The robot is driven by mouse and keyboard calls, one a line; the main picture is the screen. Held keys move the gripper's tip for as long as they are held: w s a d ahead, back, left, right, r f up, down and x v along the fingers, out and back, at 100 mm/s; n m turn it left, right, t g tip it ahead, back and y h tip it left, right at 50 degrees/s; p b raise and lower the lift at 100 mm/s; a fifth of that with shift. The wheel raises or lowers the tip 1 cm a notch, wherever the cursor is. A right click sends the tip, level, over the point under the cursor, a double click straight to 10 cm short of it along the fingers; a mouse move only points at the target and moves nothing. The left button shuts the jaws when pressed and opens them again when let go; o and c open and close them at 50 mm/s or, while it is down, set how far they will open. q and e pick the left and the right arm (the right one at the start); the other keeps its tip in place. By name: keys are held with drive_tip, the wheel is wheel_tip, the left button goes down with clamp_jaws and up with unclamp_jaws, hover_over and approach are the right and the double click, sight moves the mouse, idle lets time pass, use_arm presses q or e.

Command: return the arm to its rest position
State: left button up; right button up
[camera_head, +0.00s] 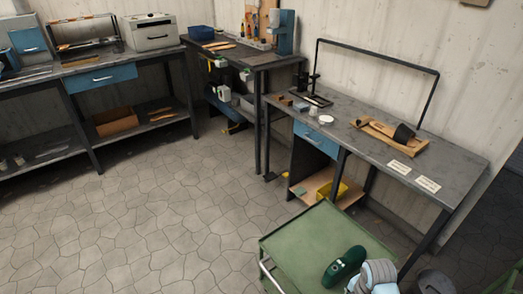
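No gripper fingertips show in the head view. A grey and pale blue rounded part at the bottom right edge looks like a link of my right arm, over the near right corner of the green cart (305,243). A dark green shoe-shaped object (344,266) lies on the cart top, just left of that link. I cannot tell whether the link touches it. My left arm is not in view.
A grey workbench (385,152) stands behind the cart, with a wooden board (381,130), a dark piece (404,134) and two white cards on it. Other benches line the back wall. The tiled floor (150,220) at left is clear. A dark rounded thing (436,283) is right of the cart.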

drive_tip(key=s+f+m+p, duration=0.1)
drive_tip(key=s+f+m, duration=0.95)
drive_tip(key=f, duration=0.25)
use_arm(q)
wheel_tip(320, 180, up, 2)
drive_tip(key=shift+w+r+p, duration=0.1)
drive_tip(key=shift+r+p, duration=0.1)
drive_tip(key=shift+p, duration=0.5)
use_arm(e)
drive_tip(key=s+f+m, duration=0.3)
drive_tip(key=s+m, duration=0.3)
drive_tip(key=s, duration=0.3)
drive_tip(key=s+f+m, duration=0.3)
drive_tip(key=s+m, duration=0.2)
drive_tip(key=s, duration=0.5)
drive_tip(key=shift+s+a+f+m+t, duration=0.25)
drive_tip(key=shift+a+f+m+t, duration=0.1)
drive_tip(key=shift+a, duration=0.1)
